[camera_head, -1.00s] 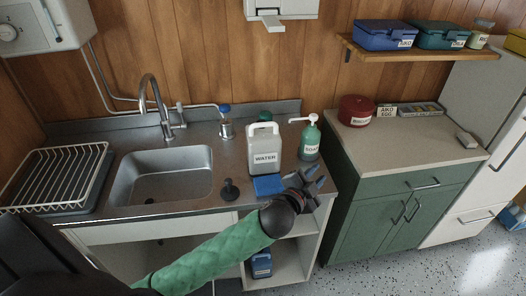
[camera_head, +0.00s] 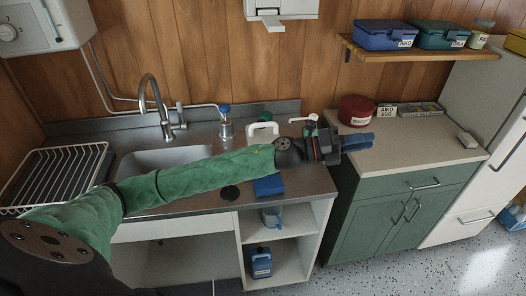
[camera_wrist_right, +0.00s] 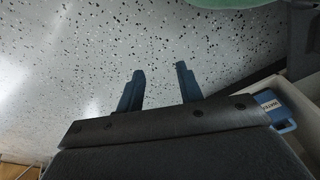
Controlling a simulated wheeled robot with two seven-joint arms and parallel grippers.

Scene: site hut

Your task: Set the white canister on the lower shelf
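The white canister (camera_head: 262,130) stands on the sink counter. Only its handle and top show in the head view; my left forearm hides the rest. The lower shelf (camera_head: 288,271) is in the open unit under the counter, with a blue labelled canister (camera_head: 261,263) at its left and bare board to the right. My left gripper (camera_head: 362,142) is past the canister, over the gap toward the green cabinet's worktop, with nothing seen in it; its finger gap is unclear. My right gripper (camera_wrist_right: 158,88) is open and empty above the speckled floor in the wrist view.
A blue-grey jug (camera_head: 272,217) is on the upper shelf. A blue cloth (camera_head: 268,186) and a black plug (camera_head: 230,192) lie near the counter's front. The soap bottle (camera_head: 312,118) is mostly hidden. A red tin (camera_head: 356,110) stands on the cabinet worktop (camera_head: 420,152).

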